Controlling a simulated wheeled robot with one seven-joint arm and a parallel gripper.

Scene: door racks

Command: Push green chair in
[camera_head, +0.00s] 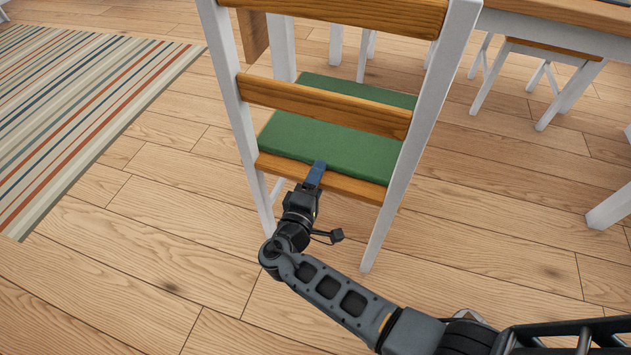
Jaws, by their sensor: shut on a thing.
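The green chair (338,124) stands in front of me with its back toward me. It has a green seat cushion, white posts and wooden slats. My gripper (317,168) is at the rear edge of the seat, below the middle slat. Its blue fingertips are shut on the rear edge of the green chair, overlapping the wooden rail there. The exact contact of the fingers is small and partly hidden by the gripper body.
A table with a wooden top (570,12) and white legs stands beyond the chair. Another white chair with a wooden seat (553,50) is at the upper right. A striped rug (75,110) lies at the left. The wooden floor (130,255) around the chair is clear.

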